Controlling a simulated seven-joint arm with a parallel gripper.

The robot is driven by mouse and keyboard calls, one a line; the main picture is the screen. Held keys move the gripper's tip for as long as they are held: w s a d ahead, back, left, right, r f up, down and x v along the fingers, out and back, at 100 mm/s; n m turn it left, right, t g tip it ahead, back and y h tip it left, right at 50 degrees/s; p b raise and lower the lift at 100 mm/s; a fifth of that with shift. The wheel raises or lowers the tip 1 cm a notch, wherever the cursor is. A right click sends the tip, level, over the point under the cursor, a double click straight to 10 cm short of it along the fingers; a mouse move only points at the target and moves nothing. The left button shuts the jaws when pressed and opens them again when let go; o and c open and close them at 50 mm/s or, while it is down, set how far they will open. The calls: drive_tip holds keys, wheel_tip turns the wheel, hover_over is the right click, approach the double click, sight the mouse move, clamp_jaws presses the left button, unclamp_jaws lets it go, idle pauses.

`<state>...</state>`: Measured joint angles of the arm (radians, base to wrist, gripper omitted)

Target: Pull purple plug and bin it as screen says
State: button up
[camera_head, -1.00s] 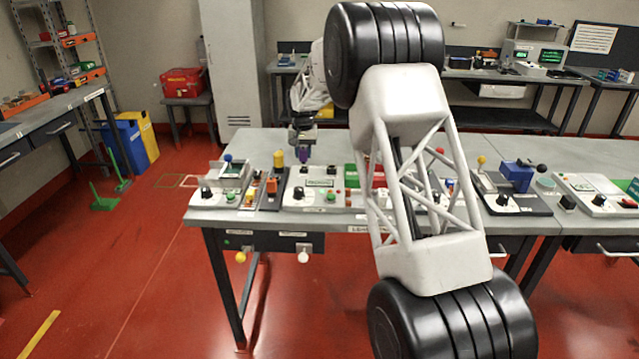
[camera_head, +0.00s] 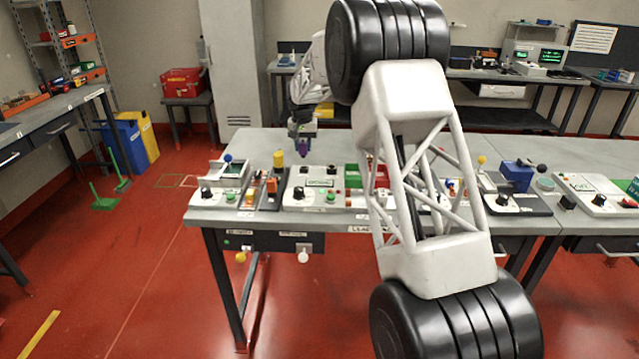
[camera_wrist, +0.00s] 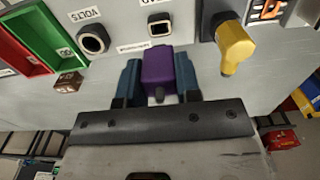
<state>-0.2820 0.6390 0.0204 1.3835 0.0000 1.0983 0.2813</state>
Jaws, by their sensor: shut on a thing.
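My gripper (camera_head: 302,150) is shut on the purple plug (camera_wrist: 170,68), with its blue fingers on either side of it. The plug hangs above the bench, clear of the panel, and also shows as a small purple spot in the head view (camera_head: 301,145). In the wrist view, a round socket marked VOLTS (camera_wrist: 93,39) and a squarish socket (camera_wrist: 159,25) are empty. A green bin (camera_wrist: 52,38) and a red bin (camera_wrist: 18,52) stand side by side; in the head view they are partly behind my arm. The panel's small screen (camera_head: 320,183) is too small to read.
A yellow plug (camera_wrist: 234,43) stands beside the sockets, also seen in the head view (camera_head: 278,158). A small brown labelled block (camera_wrist: 68,82) lies by the green bin. Other panels with knobs and levers line the bench (camera_head: 253,147). The bench's back left is clear.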

drive_tip(key=shift+r, duration=1.2)
drive_tip(key=shift+d, duration=0.1)
drive_tip(key=shift+s+d, duration=0.4)
drive_tip(key=shift+d, duration=0.1)
drive_tip(key=s+d+f, duration=0.2)
drive_tip(key=s+d, duration=0.7)
drive_tip(key=s+d+f, duration=0.2)
drive_tip(key=s+d, duration=0.7)
drive_tip(key=d, duration=0.1)
drive_tip(key=shift+s, duration=0.15)
drive_tip(key=w+a+f, duration=0.1)
drive_tip(key=w, duration=1.4)
drive_tip(key=shift+a+f, duration=0.15)
drive_tip(key=shift+a, duration=0.15)
